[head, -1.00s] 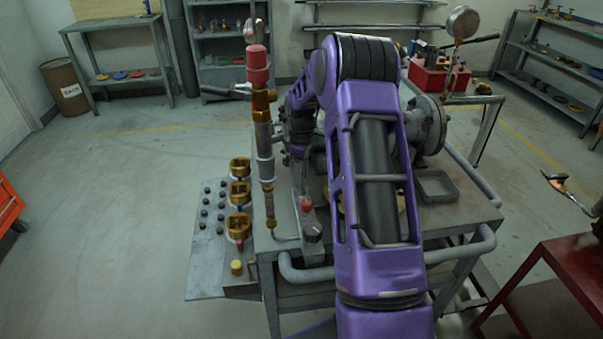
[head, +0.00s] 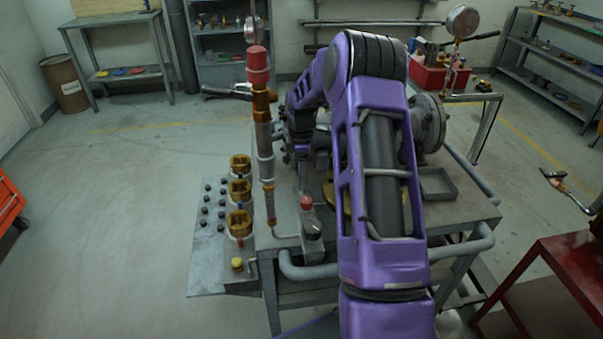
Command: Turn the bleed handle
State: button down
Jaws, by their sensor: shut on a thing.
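My purple arm reaches over the grey bench and bends down on its far side. My gripper (head: 303,158) is small and partly hidden at the wrist, left of the elbow. It appears shut on the upper part of a thin grey bar, which I take as the bleed handle (head: 303,179). The exact contact of the fingers is too small to see. A grey flanged valve body (head: 430,122) stands behind my arm, largely covered by it.
A tall pipe with a red cap (head: 257,62) stands just left of my wrist. Several brass fittings (head: 239,190) line the bench's left side. A red table (head: 560,262) is at right. The left floor is clear.

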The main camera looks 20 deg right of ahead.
jog(key=shift+c, duration=1.2)
grip_release()
notch_tip(320, 180, up, 18)
jog(key=p, duration=0.1)
jog(key=shift+f, duration=0.25)
